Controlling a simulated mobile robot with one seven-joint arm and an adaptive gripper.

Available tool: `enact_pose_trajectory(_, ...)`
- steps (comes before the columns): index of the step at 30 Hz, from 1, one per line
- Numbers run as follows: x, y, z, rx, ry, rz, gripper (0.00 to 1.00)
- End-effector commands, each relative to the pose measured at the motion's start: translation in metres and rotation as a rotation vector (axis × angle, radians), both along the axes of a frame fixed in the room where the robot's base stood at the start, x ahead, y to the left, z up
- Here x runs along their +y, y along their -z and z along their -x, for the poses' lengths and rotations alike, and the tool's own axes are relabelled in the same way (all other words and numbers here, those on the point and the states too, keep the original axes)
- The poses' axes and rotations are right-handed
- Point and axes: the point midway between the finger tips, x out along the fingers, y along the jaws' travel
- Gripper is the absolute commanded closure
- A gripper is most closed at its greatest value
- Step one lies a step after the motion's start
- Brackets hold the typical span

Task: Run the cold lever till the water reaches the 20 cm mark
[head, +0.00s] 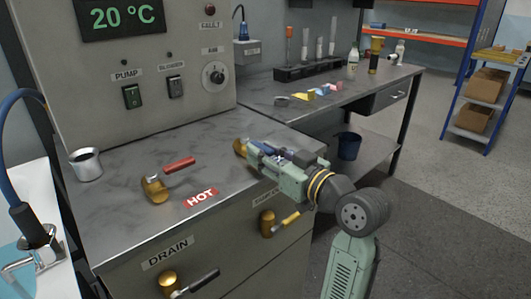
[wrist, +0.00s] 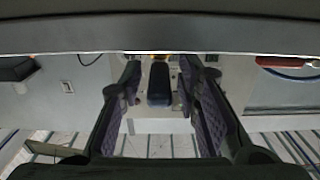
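The cold lever's brass body (head: 241,146) shows on the steel counter, just beyond my gripper's tips. My gripper (head: 262,160) is low over the counter's right end and hides most of the lever. In the wrist view, a dark handle (wrist: 160,84) lies between the two purple-padded fingers (wrist: 160,92), with a gap on each side; the gripper looks open around it. The hot lever (head: 178,164) has a red handle and brass body, beside the red HOT label (head: 200,198). Light blue water (head: 12,258) shows in the white tub at the left edge. No level mark is visible.
A metal cup (head: 86,164) stands at the counter's left. The drain lever (head: 170,282) and a yellow-handled lever (head: 267,222) stick out from the counter's front. The panel display (head: 122,17) reads 20 °C. A side bench (head: 340,100) holds bottles and small blocks.

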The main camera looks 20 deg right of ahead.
Motion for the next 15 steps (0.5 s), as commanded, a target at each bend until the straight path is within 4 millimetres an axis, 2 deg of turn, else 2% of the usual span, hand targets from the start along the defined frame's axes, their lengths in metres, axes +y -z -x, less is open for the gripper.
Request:
enact_pose_trajectory(2, -0.0002, 0.0000, 0.0002, 0.000, 0.000, 0.000, 0.77)
enact_pose_trajectory(12, -0.0001, -0.0001, 0.0003, 0.000, 0.000, 0.000, 1.00)
enact_pose_trajectory(15, 0.0000, -0.0001, 0.0003, 0.000, 0.000, 0.000, 1.00)
